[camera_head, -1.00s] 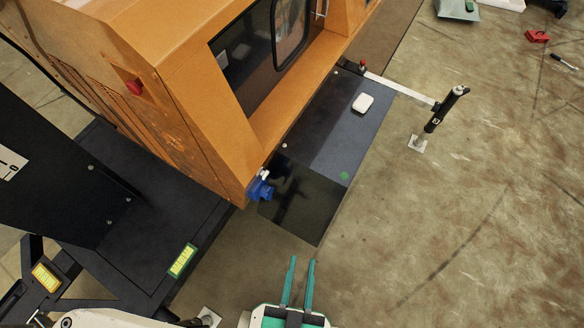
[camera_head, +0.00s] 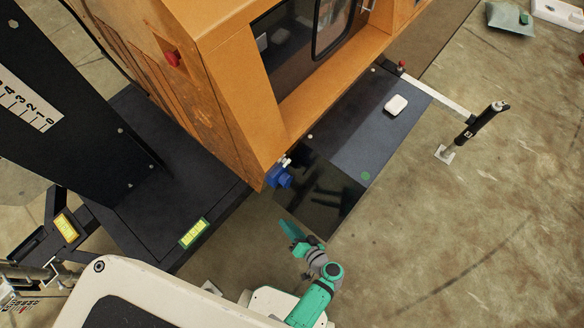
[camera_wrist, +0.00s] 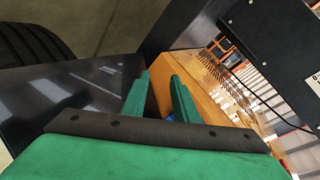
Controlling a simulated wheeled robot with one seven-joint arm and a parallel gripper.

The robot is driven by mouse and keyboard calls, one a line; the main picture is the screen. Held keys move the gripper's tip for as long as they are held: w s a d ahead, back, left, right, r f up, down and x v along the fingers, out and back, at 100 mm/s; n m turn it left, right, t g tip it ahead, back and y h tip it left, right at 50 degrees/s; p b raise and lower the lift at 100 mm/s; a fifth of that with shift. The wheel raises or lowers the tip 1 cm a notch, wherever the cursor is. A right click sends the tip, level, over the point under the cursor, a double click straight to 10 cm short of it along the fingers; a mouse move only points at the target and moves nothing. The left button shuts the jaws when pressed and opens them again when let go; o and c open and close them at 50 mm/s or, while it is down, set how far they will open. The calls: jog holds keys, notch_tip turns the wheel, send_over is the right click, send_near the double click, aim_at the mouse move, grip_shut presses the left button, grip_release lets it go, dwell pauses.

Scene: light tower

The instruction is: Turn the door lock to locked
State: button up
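The orange light tower cabinet (camera_head: 225,45) stands at upper left in the head view, with a dark recessed door (camera_head: 285,55) and window. No door lock can be made out clearly; a bright metal fitting (camera_head: 366,6) shows at the top edge. My teal gripper (camera_head: 291,232) is below the cabinet's near corner, apart from it and seen edge-on. In the wrist view my gripper (camera_wrist: 161,82) has its two fingers apart with nothing held. The orange cabinet (camera_wrist: 205,85) shows beyond them.
A blue fitting (camera_head: 279,176) sticks out at the cabinet's lower corner. A dark platform (camera_head: 340,140) carries a white object (camera_head: 396,105). A black outrigger jack (camera_head: 476,130) stands right of it.

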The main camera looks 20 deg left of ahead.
jog(key=w+r+n+t+y, duration=0.1)
jog(key=w+r+n+y, duration=0.1)
jog(key=w+r+y, duration=0.3)
jog(key=n+t+y, duration=0.1)
jog(key=n+y, duration=0.2)
jog(key=y, duration=0.1)
send_near(286, 163)
jog(key=x, duration=0.7)
jog(key=shift+w+a+f, duration=0.1)
jog(key=shift+w+f, duration=0.05)
jog(key=shift+w, duration=0.05)
grip_shut()
